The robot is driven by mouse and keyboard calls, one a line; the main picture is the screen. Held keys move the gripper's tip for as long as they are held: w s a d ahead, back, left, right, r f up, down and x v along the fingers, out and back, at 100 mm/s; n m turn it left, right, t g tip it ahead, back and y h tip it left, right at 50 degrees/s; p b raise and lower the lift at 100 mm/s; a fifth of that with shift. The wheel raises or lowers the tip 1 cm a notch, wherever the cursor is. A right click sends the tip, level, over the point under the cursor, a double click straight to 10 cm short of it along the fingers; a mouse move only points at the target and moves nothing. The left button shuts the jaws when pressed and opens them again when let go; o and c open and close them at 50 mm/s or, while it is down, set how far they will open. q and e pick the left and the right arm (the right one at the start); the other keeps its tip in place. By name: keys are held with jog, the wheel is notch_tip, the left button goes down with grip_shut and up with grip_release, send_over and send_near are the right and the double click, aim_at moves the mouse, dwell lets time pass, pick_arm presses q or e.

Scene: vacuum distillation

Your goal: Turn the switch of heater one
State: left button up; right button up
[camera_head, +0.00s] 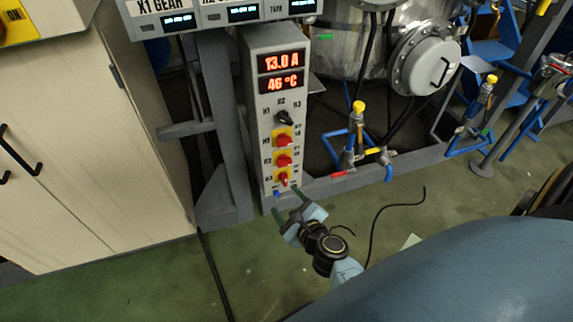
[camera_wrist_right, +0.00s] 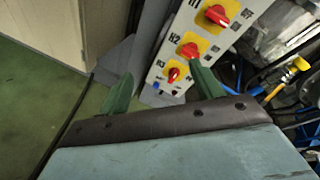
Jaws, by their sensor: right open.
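The grey control box (camera_head: 260,100) stands upright with red digital readouts and a column of three red switches on yellow plates. The top red switch (camera_head: 283,140), with a label that seems to read H1, also shows in the right wrist view (camera_wrist_right: 217,14). Below it are the middle red switch (camera_head: 283,160) and the bottom red switch (camera_head: 283,179). The bottom one's handle looks more upright. My right gripper (camera_head: 289,203) is open and empty, just below and in front of the box's lower end. In the right wrist view its green fingers (camera_wrist_right: 160,88) are spread apart. My left gripper is out of view.
A black selector knob (camera_head: 285,117) sits above the red switches. A beige cabinet (camera_head: 80,140) stands left of the box, beyond a grey frame post (camera_head: 225,120). Pipes with a yellow-capped valve (camera_head: 358,108) and a steel vessel stand to the right. Green floor lies below.

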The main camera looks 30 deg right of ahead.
jog(key=w+d+r+m+t+h+b, duration=0.1)
jog(key=d+r+m+t+h+b, duration=0.15)
jog(key=d+r+m+b, duration=0.45)
jog(key=m, duration=0.2)
send_near(286, 144)
jog(key=w, duration=0.4)
jog(key=shift+h, duration=0.45)
jog(key=x, duration=0.2)
jog(key=b+x, duration=0.1)
jog(key=x, duration=0.1)
jog(key=shift+w+d+f, duration=0.1)
jog(key=shift+w+d, duration=0.15)
jog(key=shift+d, duration=0.05)
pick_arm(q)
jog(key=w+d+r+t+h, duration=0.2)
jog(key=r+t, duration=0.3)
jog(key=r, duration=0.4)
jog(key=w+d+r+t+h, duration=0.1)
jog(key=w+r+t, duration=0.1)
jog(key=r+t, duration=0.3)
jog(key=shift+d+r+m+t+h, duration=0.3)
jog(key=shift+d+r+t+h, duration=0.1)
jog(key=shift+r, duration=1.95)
pick_arm(e)
jog(key=shift+w+d, duration=0.1)
jog(key=shift+w, duration=0.35)
jog(key=c, duration=1)
